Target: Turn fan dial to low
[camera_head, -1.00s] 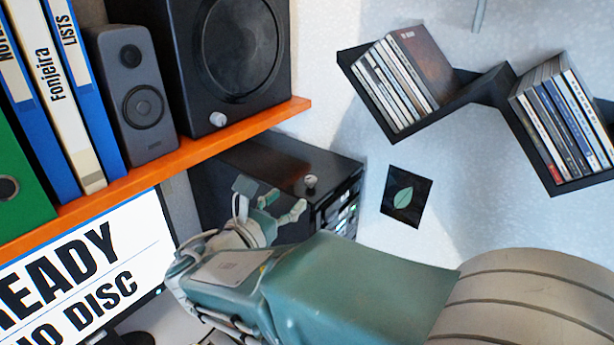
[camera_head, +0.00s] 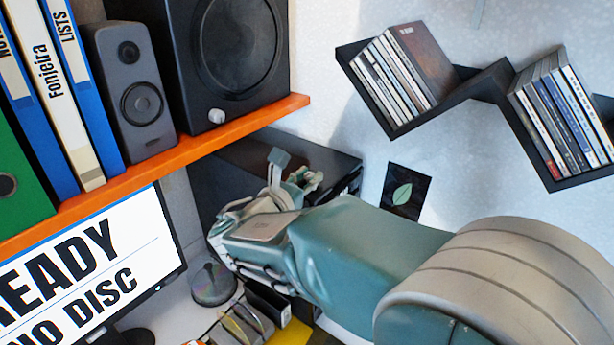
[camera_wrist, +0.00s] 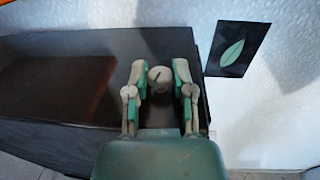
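The fan dial (camera_wrist: 160,82) is a small pale round knob with a dark mark, on top of a black box (camera_wrist: 60,48) in the wrist view. My gripper (camera_wrist: 159,66) is open, with one finger on the left of the dial and one on the right. Small gaps seem to show between fingers and knob; contact cannot be told. In the head view my gripper (camera_head: 298,178) is over the top of the black box (camera_head: 225,160), below the orange shelf. There the dial is hidden or cannot be told apart from the fingers. No setting labels are readable.
The orange shelf (camera_head: 240,125) with a large speaker (camera_head: 180,60) hangs close above the box. A monitor (camera_head: 90,265) stands at the left. Zigzag disc shelves (camera_head: 480,88) and a leaf card (camera_head: 405,192) are on the wall at right. A disc spindle (camera_head: 213,284) stands below.

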